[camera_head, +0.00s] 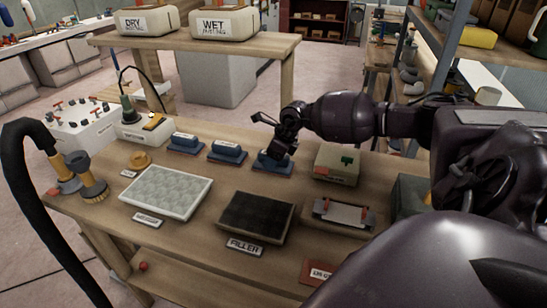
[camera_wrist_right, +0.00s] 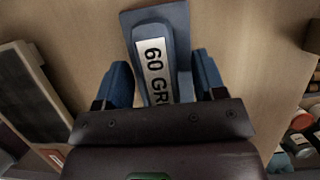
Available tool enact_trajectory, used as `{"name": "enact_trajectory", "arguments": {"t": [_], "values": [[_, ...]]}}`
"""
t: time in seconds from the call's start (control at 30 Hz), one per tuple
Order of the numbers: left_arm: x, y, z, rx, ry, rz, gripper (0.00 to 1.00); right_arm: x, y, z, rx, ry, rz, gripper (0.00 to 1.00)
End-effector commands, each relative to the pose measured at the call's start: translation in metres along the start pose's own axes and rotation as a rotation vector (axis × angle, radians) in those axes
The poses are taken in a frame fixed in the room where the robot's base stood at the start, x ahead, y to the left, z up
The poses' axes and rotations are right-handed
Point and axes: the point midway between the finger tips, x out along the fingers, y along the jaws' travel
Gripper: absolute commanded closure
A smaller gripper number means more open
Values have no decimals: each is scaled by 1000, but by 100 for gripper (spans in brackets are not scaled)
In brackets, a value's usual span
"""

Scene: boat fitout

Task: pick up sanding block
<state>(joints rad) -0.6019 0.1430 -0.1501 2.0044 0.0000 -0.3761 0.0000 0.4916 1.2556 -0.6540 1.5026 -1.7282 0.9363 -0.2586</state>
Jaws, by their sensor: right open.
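Several blue sanding blocks stand in a row at the back of the wooden bench: a left one (camera_head: 186,143), a middle one (camera_head: 227,151) and a right one (camera_head: 264,163). My right gripper (camera_head: 278,146) is over the right block and partly hides it. In the right wrist view this block (camera_wrist_right: 155,62) has a white label reading "60 GR", the rest cut off by the gripper. The open fingers of the right gripper (camera_wrist_right: 162,75) are on either side of it, with gaps visible. My left gripper is not in view.
On the bench (camera_head: 190,225), a pale textured panel (camera_head: 166,192), a dark tray (camera_head: 255,217) labelled "FILLER" and a metal-plated tool (camera_head: 343,213) lie in front of the blocks. A pale green box (camera_head: 337,163) stands close to the right. A raised shelf (camera_head: 190,41) holds "DRY" and "WET" bins behind.

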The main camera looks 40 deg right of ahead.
Motion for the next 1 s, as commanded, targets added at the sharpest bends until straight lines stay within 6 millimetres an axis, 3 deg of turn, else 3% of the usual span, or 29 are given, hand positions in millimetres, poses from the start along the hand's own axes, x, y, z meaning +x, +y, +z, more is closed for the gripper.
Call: {"name": "enact_trajectory", "arguments": {"t": [0.03,0.4,0.77,1.0], "values": [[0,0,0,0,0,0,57,1,0,0,0,0,0,39],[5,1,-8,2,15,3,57,0,0,0,0,1,0,94],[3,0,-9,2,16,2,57,-8,-1,3,0,-1,-1,94],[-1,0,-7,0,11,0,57,-46,-1,20,-3,-4,-4,94]]}}
